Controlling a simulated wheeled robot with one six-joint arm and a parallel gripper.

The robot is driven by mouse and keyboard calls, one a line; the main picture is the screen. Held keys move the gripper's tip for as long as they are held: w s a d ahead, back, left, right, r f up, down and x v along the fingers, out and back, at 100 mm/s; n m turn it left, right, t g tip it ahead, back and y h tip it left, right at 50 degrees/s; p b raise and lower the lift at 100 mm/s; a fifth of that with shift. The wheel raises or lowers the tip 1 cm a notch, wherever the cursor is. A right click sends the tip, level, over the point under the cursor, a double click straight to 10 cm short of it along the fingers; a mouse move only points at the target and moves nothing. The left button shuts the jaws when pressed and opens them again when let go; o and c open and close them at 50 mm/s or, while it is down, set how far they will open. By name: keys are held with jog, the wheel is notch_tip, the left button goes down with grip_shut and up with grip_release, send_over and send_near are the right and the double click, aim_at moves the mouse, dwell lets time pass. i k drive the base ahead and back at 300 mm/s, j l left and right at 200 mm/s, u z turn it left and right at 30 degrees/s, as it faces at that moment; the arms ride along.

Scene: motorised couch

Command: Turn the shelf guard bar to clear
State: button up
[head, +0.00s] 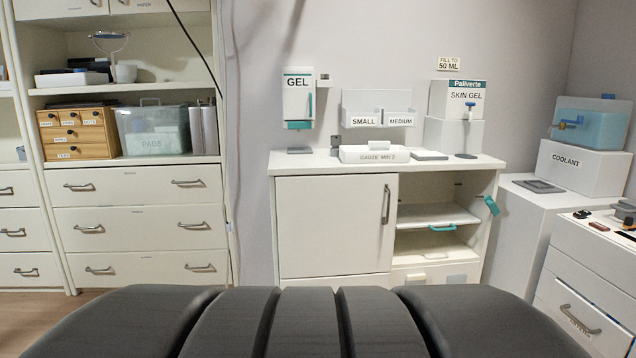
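The white cabinet (333,228) stands against the back wall, with a closed door on its left and an open shelf bay on its right. A short teal piece (491,205) sits at the right edge of the bay, tilted and sticking outward; it may be the shelf guard bar, but I cannot tell for sure. A white shelf (432,215) inside the bay has a teal handle (443,228) at its front edge. No bar is seen crossing the bay's opening. My gripper is not in view.
A dark padded couch (310,325) fills the foreground, between me and the cabinet. A coolant unit (583,168) and drawers (590,285) stand right.

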aim_at(488, 200)
jog(key=z, duration=1.15)
